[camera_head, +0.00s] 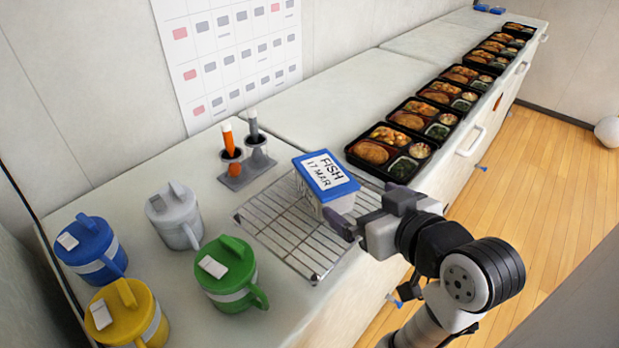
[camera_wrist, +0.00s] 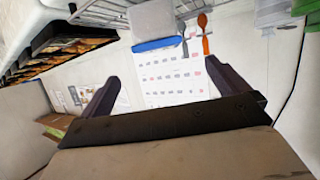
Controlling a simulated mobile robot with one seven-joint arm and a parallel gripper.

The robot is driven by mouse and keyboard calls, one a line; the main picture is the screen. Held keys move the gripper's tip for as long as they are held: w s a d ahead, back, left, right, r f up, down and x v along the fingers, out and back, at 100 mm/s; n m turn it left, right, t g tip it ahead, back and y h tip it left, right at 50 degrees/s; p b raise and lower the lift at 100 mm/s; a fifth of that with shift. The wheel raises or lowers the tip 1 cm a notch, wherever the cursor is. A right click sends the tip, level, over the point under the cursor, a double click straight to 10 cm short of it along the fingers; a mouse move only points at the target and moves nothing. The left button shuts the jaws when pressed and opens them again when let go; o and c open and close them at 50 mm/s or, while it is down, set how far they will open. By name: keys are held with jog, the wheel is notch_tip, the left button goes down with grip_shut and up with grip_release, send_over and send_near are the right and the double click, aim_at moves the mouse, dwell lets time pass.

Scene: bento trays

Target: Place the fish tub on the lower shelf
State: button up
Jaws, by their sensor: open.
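The fish tub (camera_head: 326,180) is a pale box with a blue lid, its label reading "FISH 17 MAR". It stands upright on a wire rack (camera_head: 262,236) on the counter. My gripper (camera_head: 368,212) is open and empty at the tub's near right side in the head view. In the wrist view, which appears upside down, the tub (camera_wrist: 153,20) is at the top, beyond my open fingers (camera_wrist: 165,85) and not between them. I cannot tell the exact gap. No lower shelf can be made out.
Several mugs with lids, including a green one (camera_head: 228,272) and a grey one (camera_head: 174,216), stand left of the rack. A holder (camera_head: 246,166) with two handled tools stands behind it. Several bento trays (camera_head: 392,151) line the counter's right edge.

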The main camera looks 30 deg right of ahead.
aim_at(329, 176)
jog(key=x, duration=0.8)
jog(key=shift+r+p+x, duration=0.15)
jog(key=shift+p+x, duration=0.1)
jog(key=shift+x, duration=1.15)
jog(key=shift+r+p+x, duration=0.2)
jog(key=shift+x, duration=1.15)
jog(key=shift+w+d, duration=0.15)
jog(key=shift+d, duration=0.05)
jog(key=c, duration=1.3)
